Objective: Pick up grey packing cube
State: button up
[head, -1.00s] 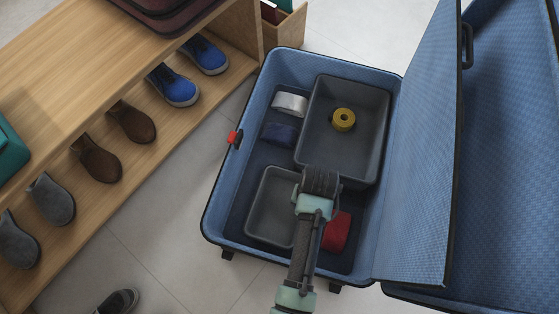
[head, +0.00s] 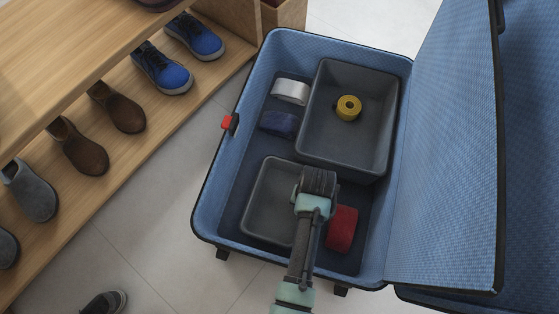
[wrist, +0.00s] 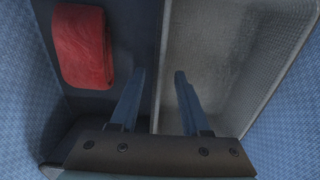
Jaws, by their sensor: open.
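A small grey open packing cube (head: 262,205) lies in the near part of the blue suitcase, and a larger grey open cube (head: 312,128) lies behind it, holding a yellow roll (head: 348,108). My gripper (head: 318,182) is over the small cube's right side in the head view, hiding part of it; its fingertips are hidden there. In the wrist view my gripper (wrist: 159,74) is open and empty, its fingers on either side of a grey cube's wall (wrist: 160,50). The cube's inside (wrist: 225,50) is at right. I cannot tell whether the fingers touch the wall.
A red rolled cloth (head: 342,229) lies right of my gripper and also shows in the wrist view (wrist: 82,45). White (head: 290,91) and dark blue (head: 279,124) rolls lie left of the larger cube. The suitcase (head: 208,200) walls surround everything; its lid (head: 445,140) stands at right. A wooden shoe shelf (head: 140,120) is at left.

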notch_tip(320, 180, down, 4)
jog(key=shift+w+r+b, duration=0.1)
jog(key=shift+r+b, duration=0.15)
jog(key=shift+b, duration=0.95)
jog(key=shift+r, duration=0.1)
grip_shut()
